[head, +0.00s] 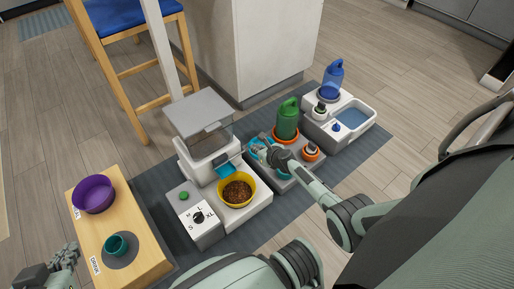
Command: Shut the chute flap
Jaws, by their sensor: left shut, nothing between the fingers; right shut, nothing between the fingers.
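The white feeder (199,165) stands on the grey mat, with a clear hopper (207,144) and a raised grey lid (198,108). A light-blue piece at its front (227,170) looks like the chute flap; it slopes out above the yellow bowl, and I cannot tell how far open it is. The yellow bowl (250,198) holds brown kibble. My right gripper (250,151) is shut and empty, just right of the feeder's front; contact with the flap cannot be told. My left gripper (70,252) is shut and empty at the lower left, away from the feeder.
A control box with a dial (198,216) and green button (184,195) stands left of the bowl. A wooden stand (143,254) holds a purple bowl (93,194) and a teal cup (118,245). A green jug (287,119) and a blue-water basin (350,116) are right.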

